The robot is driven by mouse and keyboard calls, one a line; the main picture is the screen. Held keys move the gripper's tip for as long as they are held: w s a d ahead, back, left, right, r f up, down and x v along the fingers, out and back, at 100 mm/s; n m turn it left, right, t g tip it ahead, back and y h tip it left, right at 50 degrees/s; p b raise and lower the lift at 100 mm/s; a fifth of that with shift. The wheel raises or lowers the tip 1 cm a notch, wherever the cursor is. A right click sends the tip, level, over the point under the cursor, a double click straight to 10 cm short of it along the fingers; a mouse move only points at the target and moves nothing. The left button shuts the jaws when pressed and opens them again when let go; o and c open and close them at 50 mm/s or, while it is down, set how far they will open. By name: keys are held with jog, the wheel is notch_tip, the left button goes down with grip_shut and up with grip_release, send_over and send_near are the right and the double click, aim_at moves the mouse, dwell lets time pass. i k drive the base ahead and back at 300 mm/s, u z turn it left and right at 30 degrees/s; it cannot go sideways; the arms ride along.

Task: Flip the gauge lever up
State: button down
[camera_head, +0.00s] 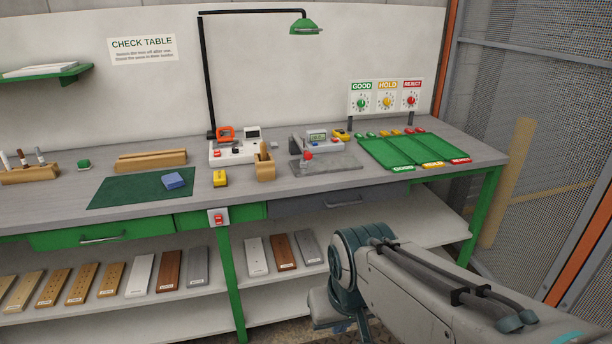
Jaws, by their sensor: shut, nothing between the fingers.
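The gauge (318,135) stands on a grey stone-like slab (338,167) at the middle right of the table, with a small display facing me. A red ball knob (308,156), which looks like the end of its lever, sits low in front of the gauge, just above the slab. The lever's arm is too small to make out clearly. My gripper is out of view. Only my arm shows at the lower right, in front of the table and well apart from the gauge.
A wooden holder (265,169) and a white device with an orange part (227,137) stand left of the gauge. A green sorting tray (385,154) lies to its right. The tabletop's front edge before the slab is clear.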

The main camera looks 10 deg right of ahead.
aim_at(308, 156)
jog(key=k, duration=0.55)
jog(key=u, duration=0.5)
jog(key=i, duration=0.7)
jog(key=u, duration=0.65)
jog(key=i, duration=0.8)
jog(key=z, duration=0.65)
jog(key=i, duration=0.7)
jog(key=z, duration=0.6)
